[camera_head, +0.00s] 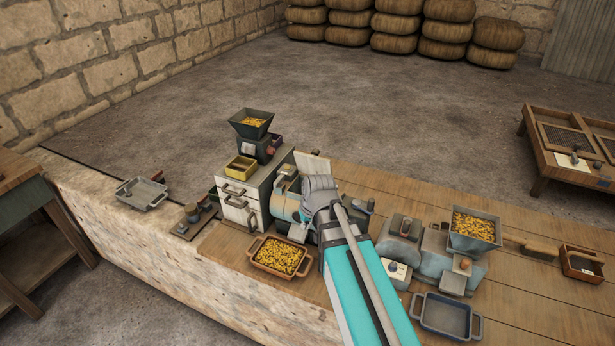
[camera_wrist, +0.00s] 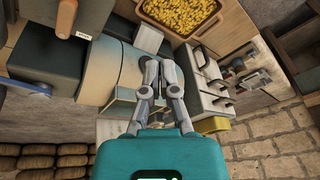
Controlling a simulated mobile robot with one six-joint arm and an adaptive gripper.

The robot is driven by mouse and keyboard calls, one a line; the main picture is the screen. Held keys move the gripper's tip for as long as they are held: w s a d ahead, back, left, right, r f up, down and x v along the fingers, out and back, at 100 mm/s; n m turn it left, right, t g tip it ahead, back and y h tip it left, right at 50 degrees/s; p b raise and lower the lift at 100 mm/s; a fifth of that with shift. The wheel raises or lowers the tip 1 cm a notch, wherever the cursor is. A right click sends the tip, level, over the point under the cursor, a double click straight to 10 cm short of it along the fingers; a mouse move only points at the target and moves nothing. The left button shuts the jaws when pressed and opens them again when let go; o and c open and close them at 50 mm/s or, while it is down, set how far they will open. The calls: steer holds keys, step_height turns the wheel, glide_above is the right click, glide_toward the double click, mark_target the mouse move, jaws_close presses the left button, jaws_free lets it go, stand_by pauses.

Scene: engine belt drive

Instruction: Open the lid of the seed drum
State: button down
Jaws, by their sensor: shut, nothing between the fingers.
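The seed drum (camera_head: 286,204) looks like a teal and grey cylinder lying on the wooden table, just right of a white drawer cabinet. My arm hides its right part. In the wrist view the drum (camera_wrist: 116,70) is a large rounded body left of my fingers. A pale flat panel (camera_head: 313,166) stands behind the drum; I cannot tell whether it is the lid. My gripper (camera_wrist: 150,62) is shut and empty, with its fingertips beside the drum's right side in the wrist view. I cannot tell whether they touch it. My wrist hides the fingers in the head view.
The drawer cabinet (camera_head: 240,204) with handles stands close to the drum, with a yellow box (camera_head: 241,167) on top. A seed-filled tray (camera_head: 279,256) sits in front. Grey machines (camera_head: 400,240) and a seed hopper (camera_head: 473,228) are to the right. Bare tabletop shows behind them.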

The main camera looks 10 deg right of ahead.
steer(key=w+a+r+m+t+y+b, duration=0.25)
steer(key=w+a+m+t+b, duration=0.65)
steer(key=w+t+b, duration=0.45)
steer(key=d+f+m+h+b, duration=0.1)
steer(key=d+m+h+b, duration=0.2)
steer(key=m+h, duration=0.5)
steer(key=s+d+f+m+h+b, duration=0.1)
steer(key=d+m+h+b, duration=0.2)
steer(key=m+h+b, duration=0.2)
steer(key=m+t+h, duration=0.1)
steer(key=m+h, duration=0.2)
steer(key=m, duration=0.1)
steer(key=shift+s+d+f+b, duration=0.15)
steer(key=shift+d+f+b, duration=0.05)
steer(key=shift+b, duration=0.15)
steer(key=shift+h, duration=0.25)
steer(key=p, duration=0.5)
glide_toward(310, 159)
steer(key=x, duration=0.7)
steer(key=shift+w+d, duration=0.2)
steer(key=shift+w, duration=0.1)
